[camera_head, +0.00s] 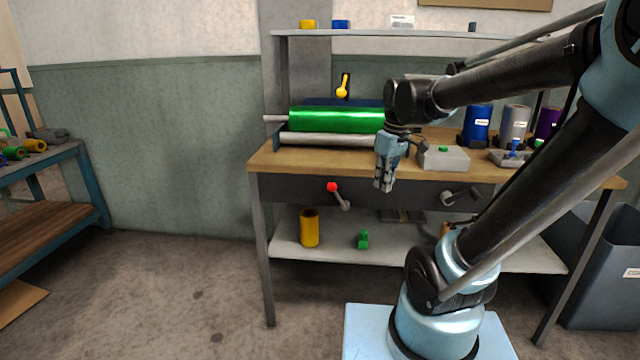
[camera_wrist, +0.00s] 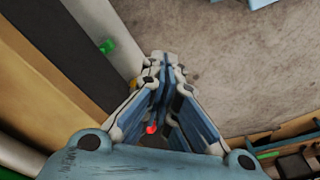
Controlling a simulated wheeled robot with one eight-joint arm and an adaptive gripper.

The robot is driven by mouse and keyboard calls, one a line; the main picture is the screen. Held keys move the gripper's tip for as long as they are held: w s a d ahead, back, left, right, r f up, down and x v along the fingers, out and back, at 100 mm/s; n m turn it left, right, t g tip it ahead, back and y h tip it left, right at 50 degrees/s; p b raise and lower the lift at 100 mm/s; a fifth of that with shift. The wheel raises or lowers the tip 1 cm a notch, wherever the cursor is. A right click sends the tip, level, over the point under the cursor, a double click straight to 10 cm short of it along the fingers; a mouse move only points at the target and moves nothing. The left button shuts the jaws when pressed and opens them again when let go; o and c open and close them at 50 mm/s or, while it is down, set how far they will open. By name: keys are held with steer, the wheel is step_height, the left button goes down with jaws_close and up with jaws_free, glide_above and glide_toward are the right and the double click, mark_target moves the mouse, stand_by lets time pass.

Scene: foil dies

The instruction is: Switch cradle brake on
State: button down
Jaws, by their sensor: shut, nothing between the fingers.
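A lever with a red ball knob (camera_head: 332,187) sits on the front panel of the workbench, its arm slanting down to the right. Its red knob (camera_wrist: 151,129) shows between my fingers in the wrist view. A yellow lever (camera_head: 343,87) is mounted upright on a dark plate behind the green foil roll (camera_head: 330,120), which lies in the cradle on the bench. I cannot tell which lever is the cradle brake. My gripper (camera_head: 383,186) is shut and empty, pointing down before the bench's front edge, right of the red-knobbed lever and apart from it.
A grey crank handle (camera_head: 461,197) sits further right on the bench front. A grey box with a green button (camera_head: 443,158) stands on the bench top. The lower shelf (camera_head: 385,252) holds a yellow roll (camera_head: 309,228) and a small green part (camera_head: 363,239).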

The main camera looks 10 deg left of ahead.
mark_target(337, 196)
steer(key=w+a+r+n+g, duration=0.1)
steer(key=w+a+n, duration=0.4)
steer(key=a, duration=0.6)
steer(key=w+a+r+n, duration=0.1)
steer(key=w+a+n, duration=0.4)
steer(key=a, duration=0.6)
steer(key=shift+w+r+g, duration=0.2)
steer(key=shift+r+g, duration=0.2)
steer(key=f, duration=0.3)
steer(key=a+f, duration=0.1)
steer(key=f, duration=0.6)
steer(key=shift+s+a, duration=0.2)
steer(key=shift+s, duration=0.1)
steer(key=shift+w+d+r, duration=0.1)
steer(key=shift+d+r, duration=0.05)
steer(key=shift+d, duration=0.45)
steer(key=shift+w+d+r, duration=0.1)
steer(key=shift+d, duration=0.45)
steer(key=shift+w+d+r, duration=0.15)
steer(key=shift+d+r, duration=0.05)
steer(key=shift+d, duration=0.6)
steer(key=shift+r+y, duration=0.1)
steer(key=shift+y, duration=0.2)
